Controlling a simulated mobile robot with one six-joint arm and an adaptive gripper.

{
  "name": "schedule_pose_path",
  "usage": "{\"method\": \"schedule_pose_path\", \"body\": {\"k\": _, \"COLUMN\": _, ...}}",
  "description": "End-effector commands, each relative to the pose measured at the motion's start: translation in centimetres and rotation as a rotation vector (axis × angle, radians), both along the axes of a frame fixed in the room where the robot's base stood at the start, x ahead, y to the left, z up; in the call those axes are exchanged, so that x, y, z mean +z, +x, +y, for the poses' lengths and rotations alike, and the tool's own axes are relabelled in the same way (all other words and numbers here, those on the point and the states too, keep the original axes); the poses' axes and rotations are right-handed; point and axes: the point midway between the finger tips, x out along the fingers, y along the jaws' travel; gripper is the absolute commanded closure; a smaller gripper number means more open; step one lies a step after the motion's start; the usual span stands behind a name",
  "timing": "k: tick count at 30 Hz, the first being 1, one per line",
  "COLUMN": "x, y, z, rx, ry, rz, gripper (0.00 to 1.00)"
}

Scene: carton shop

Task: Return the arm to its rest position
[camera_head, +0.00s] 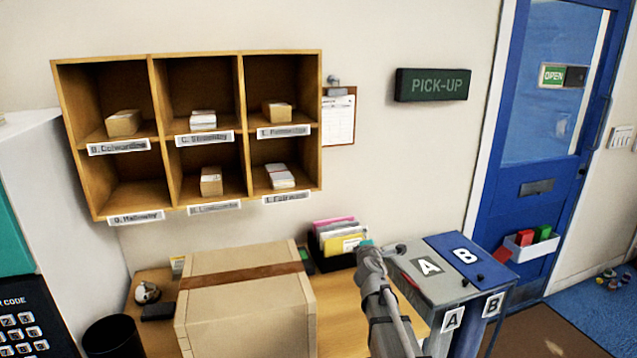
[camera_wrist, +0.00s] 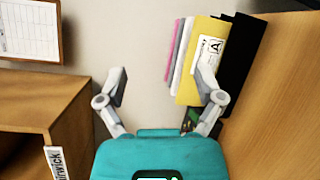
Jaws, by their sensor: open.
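My gripper (camera_wrist: 162,88) is open in the wrist view, its two fingers spread wide with nothing between them. In the camera_head view my arm rises from the bottom, left of the grey A box (camera_head: 428,265). Its end, my gripper (camera_head: 366,250), is close in the picture to the desk file holder (camera_head: 318,258). In the wrist view the yellow folder (camera_wrist: 190,98) marked A shows behind the right finger. I cannot tell how far apart they are.
A large taped carton (camera_head: 245,315) stands on the desk (camera_head: 340,310). A wooden pigeonhole shelf (camera_head: 320,125) with several small parcels and a clipboard (camera_head: 339,118) hang on the wall. A blue B box (camera_head: 460,250) adjoins the A box. The blue door (camera_head: 540,200) is at right.

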Motion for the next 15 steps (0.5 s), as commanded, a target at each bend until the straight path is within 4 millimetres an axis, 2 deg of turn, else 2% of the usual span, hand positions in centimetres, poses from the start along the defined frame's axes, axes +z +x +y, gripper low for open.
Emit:
{"method": "schedule_pose_path", "body": {"k": 5, "x": -2.1, "y": -2.8, "z": -2.7, "rx": -0.166, "ry": 0.224, "rz": 0.067, "gripper": 0.14}}
{"method": "schedule_pose_path", "body": {"k": 9, "x": -4.7, "y": -5.8, "z": -4.5, "rx": -0.329, "ry": 0.439, "rz": 0.144, "gripper": 0.14}}
{"method": "schedule_pose_path", "body": {"k": 15, "x": -8.9, "y": -10.8, "z": -5.7, "rx": -0.564, "ry": 0.734, "rz": 0.274, "gripper": 0.14}}
